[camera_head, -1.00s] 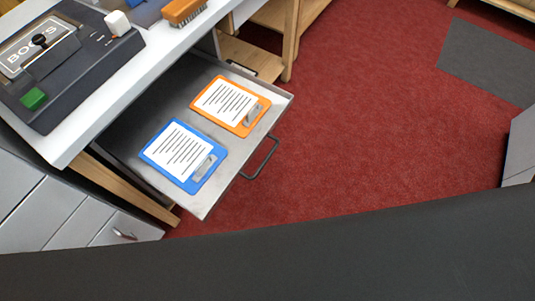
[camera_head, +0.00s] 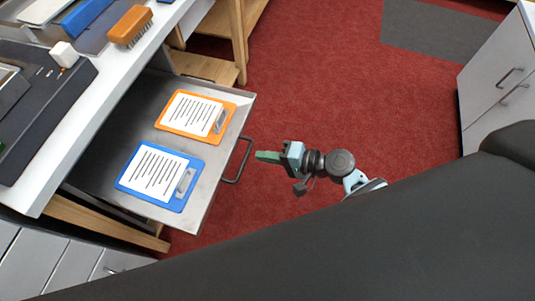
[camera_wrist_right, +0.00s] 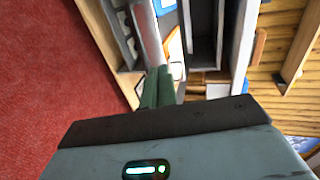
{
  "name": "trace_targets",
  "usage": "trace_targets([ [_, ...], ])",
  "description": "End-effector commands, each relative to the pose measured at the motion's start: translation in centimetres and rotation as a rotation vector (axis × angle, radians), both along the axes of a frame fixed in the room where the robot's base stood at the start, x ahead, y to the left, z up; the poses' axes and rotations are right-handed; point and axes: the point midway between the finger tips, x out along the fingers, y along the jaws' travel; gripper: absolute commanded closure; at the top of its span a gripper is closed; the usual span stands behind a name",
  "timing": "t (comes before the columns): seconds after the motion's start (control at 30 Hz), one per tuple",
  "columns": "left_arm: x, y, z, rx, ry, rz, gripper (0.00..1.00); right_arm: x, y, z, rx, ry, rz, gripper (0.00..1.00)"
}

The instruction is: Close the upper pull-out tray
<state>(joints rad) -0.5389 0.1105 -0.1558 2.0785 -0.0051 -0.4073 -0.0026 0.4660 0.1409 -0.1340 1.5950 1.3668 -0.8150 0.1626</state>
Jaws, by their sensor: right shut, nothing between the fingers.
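The upper pull-out tray (camera_head: 212,187) is grey metal and stands pulled out from under the white bench top. A dark bar handle (camera_head: 243,160) is on its front edge. An orange clipboard (camera_head: 171,127) and a blue clipboard (camera_head: 126,182) with white sheets lie in the tray. My right gripper (camera_head: 257,156) is to the right of the handle, its green fingers shut and empty, pointing at the handle with a small gap in the picture. The green fingers also show in the right wrist view (camera_wrist_right: 158,88). My left gripper is not in view.
A grey cabinet (camera_head: 500,80) is at the right. Red carpet (camera_head: 335,90) lies open between tray and cabinet.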

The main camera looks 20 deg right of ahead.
Motion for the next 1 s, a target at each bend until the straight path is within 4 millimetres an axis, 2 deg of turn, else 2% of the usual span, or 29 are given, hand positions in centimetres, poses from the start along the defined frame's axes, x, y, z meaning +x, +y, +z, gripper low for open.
trace_targets([
  [0.2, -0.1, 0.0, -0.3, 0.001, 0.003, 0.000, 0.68, 2.2, 3.0, -1.1, 0.002, 0.000, 0.001, 1.00],
  [0.4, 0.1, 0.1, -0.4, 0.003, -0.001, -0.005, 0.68, 3.5, 4.9, -1.9, -0.001, -0.001, 0.000, 1.00],
  [0.63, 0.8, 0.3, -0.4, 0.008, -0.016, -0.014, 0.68, 4.0, 5.6, -2.2, -0.001, 0.000, 0.000, 1.00],
  [1.0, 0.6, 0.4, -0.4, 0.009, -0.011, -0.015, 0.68, 4.0, 5.6, -2.2, -0.002, -0.001, 0.001, 1.00],
])
